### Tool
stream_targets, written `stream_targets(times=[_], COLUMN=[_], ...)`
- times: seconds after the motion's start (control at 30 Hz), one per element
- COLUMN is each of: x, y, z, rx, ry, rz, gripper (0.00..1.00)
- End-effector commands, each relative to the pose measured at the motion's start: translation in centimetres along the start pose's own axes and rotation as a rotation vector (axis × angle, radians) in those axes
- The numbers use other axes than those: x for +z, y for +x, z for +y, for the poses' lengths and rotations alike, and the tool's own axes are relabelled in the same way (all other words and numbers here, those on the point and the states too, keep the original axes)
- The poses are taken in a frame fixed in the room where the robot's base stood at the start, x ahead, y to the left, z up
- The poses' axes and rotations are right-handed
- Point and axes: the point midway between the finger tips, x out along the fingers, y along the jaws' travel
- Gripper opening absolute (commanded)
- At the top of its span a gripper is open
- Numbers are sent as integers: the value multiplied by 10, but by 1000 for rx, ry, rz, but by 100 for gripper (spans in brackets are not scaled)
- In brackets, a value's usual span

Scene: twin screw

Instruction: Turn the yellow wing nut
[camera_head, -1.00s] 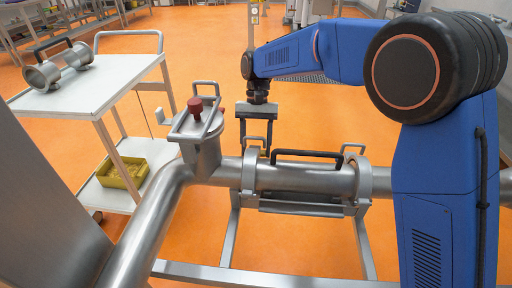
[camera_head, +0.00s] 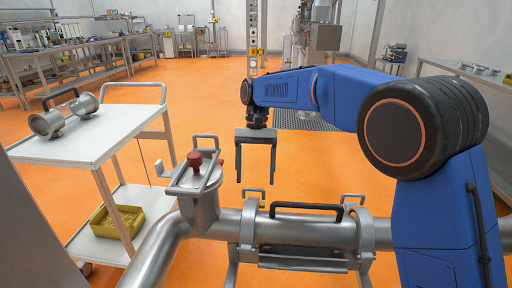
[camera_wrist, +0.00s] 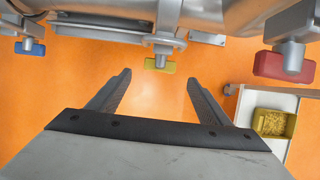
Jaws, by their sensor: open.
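The yellow wing nut (camera_wrist: 159,65) sits on a bolt end hanging from a metal clamp on the pipe, at the top middle of the wrist view. My gripper (camera_head: 256,181) is open and empty, fingers pointing down, above and behind the pipe. In the wrist view my gripper (camera_wrist: 159,78) has its two fingers spread to either side of the nut's line, with the nut just beyond the tips. Nothing is between the fingers.
The wrist view also shows a blue wing nut (camera_wrist: 30,47) and a red one (camera_wrist: 285,65). A steel pipe (camera_head: 305,232) with a black handle (camera_head: 306,206) crosses below my arm. A white trolley (camera_head: 95,130) stands left, with a yellow bin (camera_head: 118,221) on its lower shelf.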

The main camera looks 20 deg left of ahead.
Motion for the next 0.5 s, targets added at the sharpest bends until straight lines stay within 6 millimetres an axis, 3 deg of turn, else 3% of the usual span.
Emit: stream_targets(times=[0.3, 0.5], x=[0, 0], y=[-62, -85], z=[0, 0], rx=[-1, 0], ry=[0, 1], rz=[2, 1], gripper=[72, 72])
